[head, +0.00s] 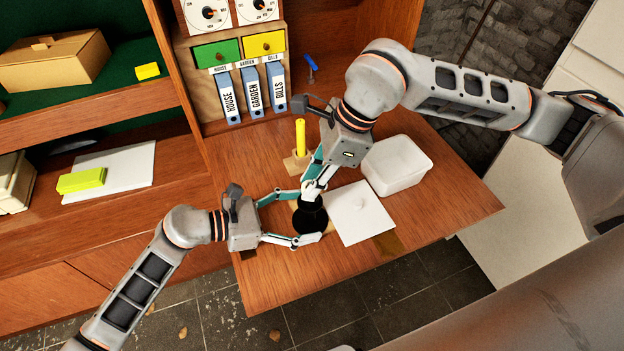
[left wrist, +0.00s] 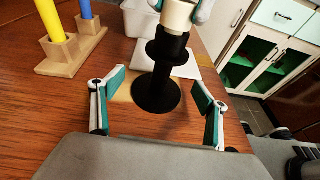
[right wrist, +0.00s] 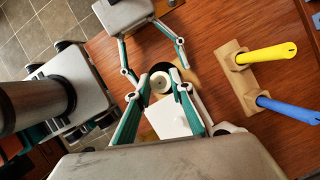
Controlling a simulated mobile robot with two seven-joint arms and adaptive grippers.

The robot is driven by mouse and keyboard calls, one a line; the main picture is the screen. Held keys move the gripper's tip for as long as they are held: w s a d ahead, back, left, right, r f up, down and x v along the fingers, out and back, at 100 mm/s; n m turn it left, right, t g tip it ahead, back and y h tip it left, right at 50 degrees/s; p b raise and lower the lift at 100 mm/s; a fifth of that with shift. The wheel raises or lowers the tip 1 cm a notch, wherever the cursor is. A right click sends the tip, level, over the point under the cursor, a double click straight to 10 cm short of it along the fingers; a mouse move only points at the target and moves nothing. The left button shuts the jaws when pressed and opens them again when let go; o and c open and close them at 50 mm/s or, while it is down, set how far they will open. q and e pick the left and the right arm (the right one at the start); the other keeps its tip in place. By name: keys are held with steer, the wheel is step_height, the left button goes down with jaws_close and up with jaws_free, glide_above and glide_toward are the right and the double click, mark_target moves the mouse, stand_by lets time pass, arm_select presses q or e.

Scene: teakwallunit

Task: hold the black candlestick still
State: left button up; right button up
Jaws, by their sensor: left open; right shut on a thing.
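The black candlestick (head: 311,220) stands upright near the table's front edge; its stem and round base show in the left wrist view (left wrist: 156,94). A cream candle (left wrist: 178,16) sits at its top, and the right wrist view shows it end-on (right wrist: 158,84). My right gripper (head: 316,185) is shut on the cream candle from above. My left gripper (head: 307,217) is open, with one finger on each side of the candlestick; in the left wrist view (left wrist: 158,90) gaps show between both fingers and the stem.
A wooden holder (right wrist: 236,76) with a yellow candle (right wrist: 266,55) and a blue candle (right wrist: 288,112) stands behind. A white lid (head: 352,222) lies beside the candlestick, and a white box (head: 398,170) stands right of it. Files (head: 253,92) and drawers line the back.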

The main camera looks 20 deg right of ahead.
arm_select(q)
steer(key=shift+d+f, duration=0.15)
steer(key=shift+d, duration=0.3)
steer(key=c, duration=2)
steer(key=o, duration=0.6)
steer(key=shift+o, duration=0.2)
steer(key=c, duration=0.7)
steer(key=shift+o, duration=0.2)
